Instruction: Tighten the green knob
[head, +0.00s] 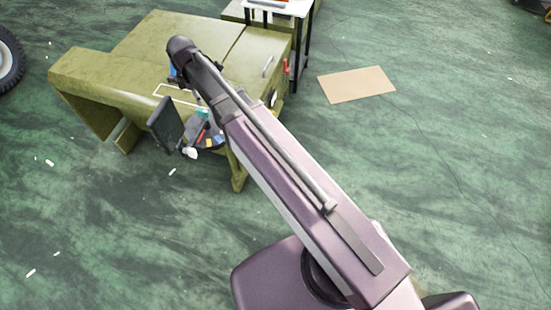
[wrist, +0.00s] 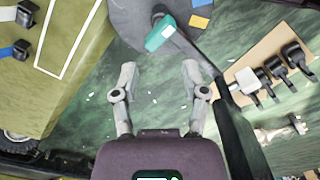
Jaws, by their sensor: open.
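A teal-green piece with a pale patch (wrist: 160,33) lies over the dark grey round tray (wrist: 125,14) in the wrist view; a small teal spot (head: 202,112) also shows in the head view. I cannot tell whether this piece is the green knob, and no other green knob is clear. My gripper (wrist: 159,70) is open and empty, its two grey fingers apart below the teal piece, with only green floor seen between them. In the head view my arm reaches over the olive chassis frame (head: 150,50), and the fingers cannot be made out.
White outline markings (wrist: 68,32) and blue-and-black fittings (wrist: 15,50) are on the chassis frame. A dark panel (head: 165,125) stands near the tray. A tan board with several black-and-white parts (wrist: 272,68) is at right in the wrist view. A cardboard sheet (head: 357,85) lies on open floor.

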